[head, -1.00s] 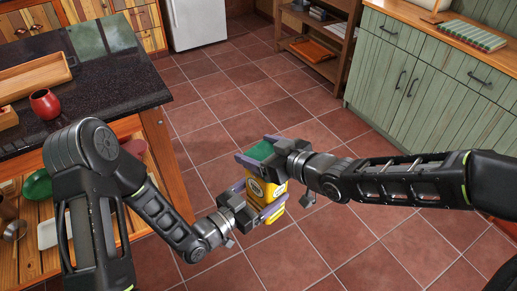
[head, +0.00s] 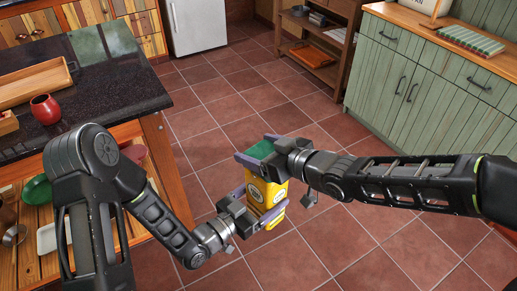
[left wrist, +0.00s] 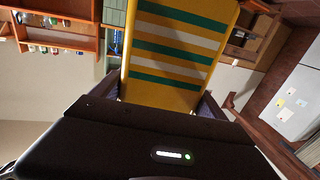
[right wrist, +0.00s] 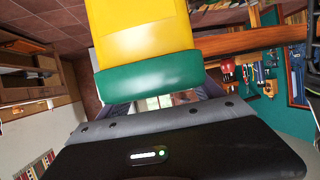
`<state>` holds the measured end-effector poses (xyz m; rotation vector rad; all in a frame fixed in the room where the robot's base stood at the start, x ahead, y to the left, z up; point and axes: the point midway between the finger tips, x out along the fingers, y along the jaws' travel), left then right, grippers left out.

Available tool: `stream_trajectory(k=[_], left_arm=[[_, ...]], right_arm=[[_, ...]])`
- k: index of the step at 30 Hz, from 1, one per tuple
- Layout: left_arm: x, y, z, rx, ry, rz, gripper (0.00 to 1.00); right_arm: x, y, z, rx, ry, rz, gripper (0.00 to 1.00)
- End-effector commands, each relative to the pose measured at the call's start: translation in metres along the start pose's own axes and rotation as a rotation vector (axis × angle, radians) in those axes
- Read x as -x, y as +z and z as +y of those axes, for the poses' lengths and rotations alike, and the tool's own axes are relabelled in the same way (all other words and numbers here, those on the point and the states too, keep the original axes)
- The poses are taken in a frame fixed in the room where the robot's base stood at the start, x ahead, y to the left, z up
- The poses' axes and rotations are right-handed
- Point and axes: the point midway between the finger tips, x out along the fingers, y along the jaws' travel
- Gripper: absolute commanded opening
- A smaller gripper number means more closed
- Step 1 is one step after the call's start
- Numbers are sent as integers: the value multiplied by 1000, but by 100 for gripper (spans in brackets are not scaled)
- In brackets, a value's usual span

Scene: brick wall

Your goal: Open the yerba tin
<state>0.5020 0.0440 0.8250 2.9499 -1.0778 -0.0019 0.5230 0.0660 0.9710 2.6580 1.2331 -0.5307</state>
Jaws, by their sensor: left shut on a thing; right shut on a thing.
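The yerba tin (head: 266,193) is a yellow box with a green lid (head: 261,150), held in the air between my two arms in the head view. My left gripper (head: 251,208) is shut on the lower part of the tin's body. The left wrist view shows the tin's side with green and white stripes (left wrist: 175,45). My right gripper (head: 272,149) is shut at the top of the tin, around the green lid. In the right wrist view the lid (right wrist: 150,77) sits against the yellow body (right wrist: 140,30), with no clear gap between them.
A dark stone counter (head: 110,108) with a red cup (head: 45,108) and a wooden tray (head: 30,84) is at the left. Green cabinets (head: 425,85) stand at the back right. The tiled floor (head: 230,105) around the tin is open.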

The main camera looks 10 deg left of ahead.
Motion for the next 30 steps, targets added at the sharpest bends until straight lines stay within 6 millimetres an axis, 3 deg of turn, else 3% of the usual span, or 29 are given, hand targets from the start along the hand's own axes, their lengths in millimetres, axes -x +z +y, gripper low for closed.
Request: stream_trajectory(k=[5,15,30], left_arm=[[0,-2,0,-1,1,4,11],[0,-2,0,-1,1,4,11],[-1,-2,0,-2,0,6,11]], right_arm=[[2,-5,0,3,0,3,27],[15,-36,1,1,2,1,27],[16,-37,0,1,0,1,27]])
